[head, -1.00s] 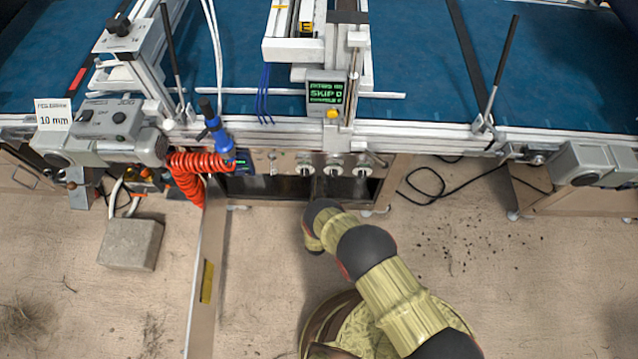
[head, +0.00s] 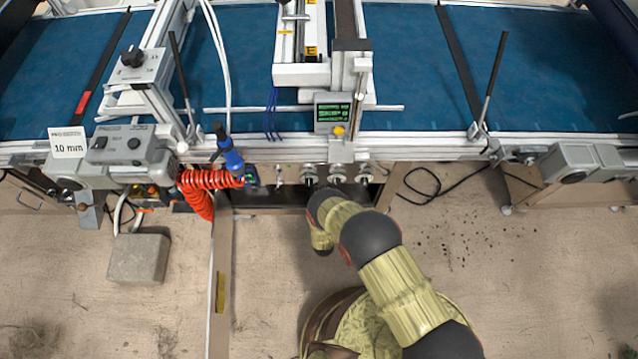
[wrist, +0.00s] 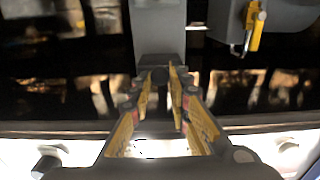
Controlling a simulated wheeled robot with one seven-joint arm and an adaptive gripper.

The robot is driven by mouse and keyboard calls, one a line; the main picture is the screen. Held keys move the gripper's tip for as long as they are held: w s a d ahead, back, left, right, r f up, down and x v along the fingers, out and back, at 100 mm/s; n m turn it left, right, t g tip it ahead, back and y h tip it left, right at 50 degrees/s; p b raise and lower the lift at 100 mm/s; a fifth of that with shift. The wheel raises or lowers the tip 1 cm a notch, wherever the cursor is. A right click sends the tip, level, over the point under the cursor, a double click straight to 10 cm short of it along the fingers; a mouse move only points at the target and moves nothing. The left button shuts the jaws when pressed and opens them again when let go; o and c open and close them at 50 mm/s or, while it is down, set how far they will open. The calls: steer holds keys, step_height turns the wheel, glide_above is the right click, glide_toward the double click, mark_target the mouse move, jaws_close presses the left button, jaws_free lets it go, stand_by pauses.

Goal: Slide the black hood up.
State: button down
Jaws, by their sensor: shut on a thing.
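A dark, glossy panel (wrist: 60,95), which looks like the black hood, runs across the wrist view with blurred reflections. My gripper (wrist: 162,78) has its two yellow-sided fingers converging on a small dark piece (wrist: 153,75) in front of that panel. The piece sits at the lower end of a grey upright part (wrist: 158,35). The picture is too blurred to show how the piece joins the panel. In the head view my arm bends down before the machine's front, and its gripper is hidden there. I cannot make out the hood in that view.
A yellow-handled fitting (wrist: 255,30) hangs right of the fingers. The seeder (head: 400,148) with blue belts spans the head view. A coiled red hose (head: 200,183) hangs left of my arm, and a concrete block (head: 138,258) stands on the floor. Floor to the right (head: 540,270) is mostly clear.

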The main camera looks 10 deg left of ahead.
steer(key=shift+r, duration=0.2)
steer(key=c, duration=2)
jaws_free()
steer(key=shift+r, duration=0.1)
steer(key=o, duration=0.3)
steer(key=shift+s, duration=0.1)
steer(key=v, duration=1.1)
steer(key=shift+s, duration=0.4)
